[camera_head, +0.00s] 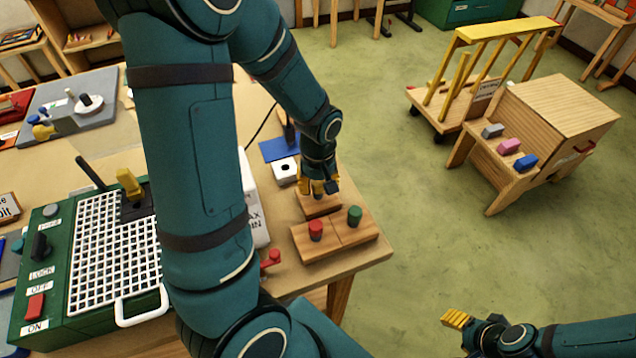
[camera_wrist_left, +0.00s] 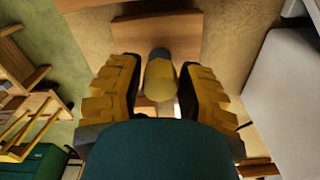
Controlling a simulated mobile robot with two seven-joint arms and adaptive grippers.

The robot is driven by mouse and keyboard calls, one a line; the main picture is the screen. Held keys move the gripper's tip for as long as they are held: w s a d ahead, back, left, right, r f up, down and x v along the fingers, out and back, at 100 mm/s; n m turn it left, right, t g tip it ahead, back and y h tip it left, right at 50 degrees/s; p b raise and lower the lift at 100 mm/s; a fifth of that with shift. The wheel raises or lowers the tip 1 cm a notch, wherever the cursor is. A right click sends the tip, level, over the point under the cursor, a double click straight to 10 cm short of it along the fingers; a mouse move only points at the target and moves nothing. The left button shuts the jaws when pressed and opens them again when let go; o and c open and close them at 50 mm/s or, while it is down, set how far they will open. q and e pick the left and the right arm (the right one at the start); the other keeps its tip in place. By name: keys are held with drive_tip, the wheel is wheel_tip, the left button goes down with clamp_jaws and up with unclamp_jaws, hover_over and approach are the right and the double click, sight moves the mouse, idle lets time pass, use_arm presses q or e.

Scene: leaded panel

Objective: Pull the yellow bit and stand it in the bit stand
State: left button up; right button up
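The yellow bit (camera_wrist_left: 160,80) shows in the left wrist view as a yellow cylinder with a grey end, pointing at a wooden block. My left gripper (camera_head: 318,187) is over the rear block of the wooden bit stand (camera_head: 318,206). Its fingers are on both sides of the bit, with narrow gaps showing, so it looks open around it. Whether the bit's end is seated in the block is hidden. A red bit (camera_head: 315,230) and a green bit (camera_head: 354,215) stand in the front blocks. My right gripper (camera_head: 456,319) is over the floor, away from the table; its opening is unclear.
A green machine (camera_head: 40,300) with a white grid and a yellow-topped lever (camera_head: 130,182) is at the left. A white block with a hole (camera_head: 285,170) and a blue pad (camera_head: 279,149) lie behind the stand. A red-handled piece (camera_head: 270,260) is near the table edge.

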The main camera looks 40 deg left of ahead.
sight(318, 182)
use_arm(q)
drive_tip(key=shift+o, duration=0.8)
wheel_tip(318, 182, up, 12)
idle(0.5)
